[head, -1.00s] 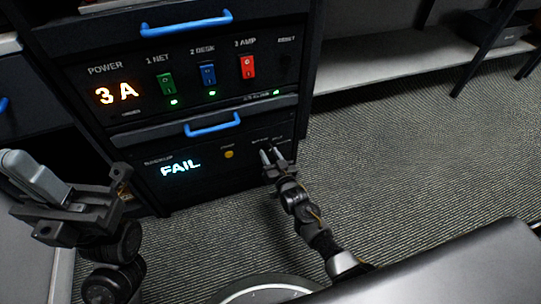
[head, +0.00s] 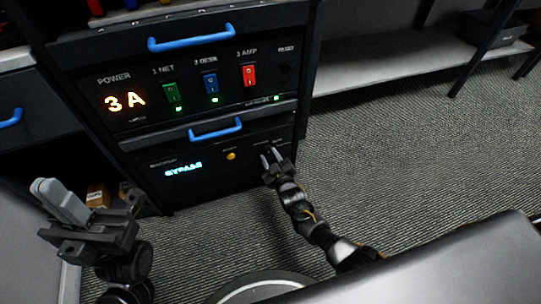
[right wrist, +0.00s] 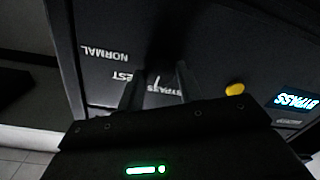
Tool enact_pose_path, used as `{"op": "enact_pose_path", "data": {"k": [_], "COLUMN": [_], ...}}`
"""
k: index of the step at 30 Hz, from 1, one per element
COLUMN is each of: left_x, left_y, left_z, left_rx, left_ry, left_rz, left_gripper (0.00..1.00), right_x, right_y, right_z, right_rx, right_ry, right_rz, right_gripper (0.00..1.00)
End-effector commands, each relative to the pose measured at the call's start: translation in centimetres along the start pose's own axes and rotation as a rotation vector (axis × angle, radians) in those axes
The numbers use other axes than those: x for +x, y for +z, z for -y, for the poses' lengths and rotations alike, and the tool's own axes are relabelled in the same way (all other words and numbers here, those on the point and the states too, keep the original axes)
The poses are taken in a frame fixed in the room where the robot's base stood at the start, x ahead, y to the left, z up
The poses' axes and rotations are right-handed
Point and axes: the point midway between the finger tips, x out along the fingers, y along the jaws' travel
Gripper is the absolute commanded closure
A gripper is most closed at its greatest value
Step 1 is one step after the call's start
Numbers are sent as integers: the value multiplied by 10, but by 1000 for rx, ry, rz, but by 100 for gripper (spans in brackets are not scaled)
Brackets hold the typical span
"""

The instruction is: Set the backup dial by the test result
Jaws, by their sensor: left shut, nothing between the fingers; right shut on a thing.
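The backup unit (head: 205,190) is the lower black panel in the head view. Its display (head: 184,170) reads BYPASS; it also shows upside down in the right wrist view (right wrist: 294,106). A yellow button (head: 231,156) sits right of the display. My right gripper (head: 270,156) is at the panel's right side, shut on the dark backup dial (right wrist: 162,62). In the right wrist view the labels NORMAL, TEST and BYPASS surround the dial, partly hidden by the fingers. A white mark shows between the fingers near BYPASS. My left gripper (head: 48,187) is shut and empty, away from the panel at lower left.
Blue handles (head: 215,128) stick out from the drawers. Small boxes (head: 98,195) stand at lower left. Carpet at the right is clear.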

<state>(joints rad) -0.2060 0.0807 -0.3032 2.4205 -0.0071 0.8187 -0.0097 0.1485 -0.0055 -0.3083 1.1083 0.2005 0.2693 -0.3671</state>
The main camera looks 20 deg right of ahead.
Motion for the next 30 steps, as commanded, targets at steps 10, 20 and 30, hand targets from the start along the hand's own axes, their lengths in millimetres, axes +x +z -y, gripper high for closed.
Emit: {"op": "enact_pose_path", "data": {"k": [10,20,30], "left_x": [-2,-3,-2], "left_y": [-4,-4,-4], "left_z": [0,0,0], "left_rx": [-3,-3,-2], "left_ry": [-3,0,-6], "left_rz": [18,19,17], "left_gripper": [100,100,100], "right_x": [0,0,0], "right_y": [0,0,0], "right_z": [1,1,1], "right_rx": [-120,-136,-135], "right_ry": [-1,0,0], "right_rz": [8,9,9], "right_gripper": [87,87,42]}}
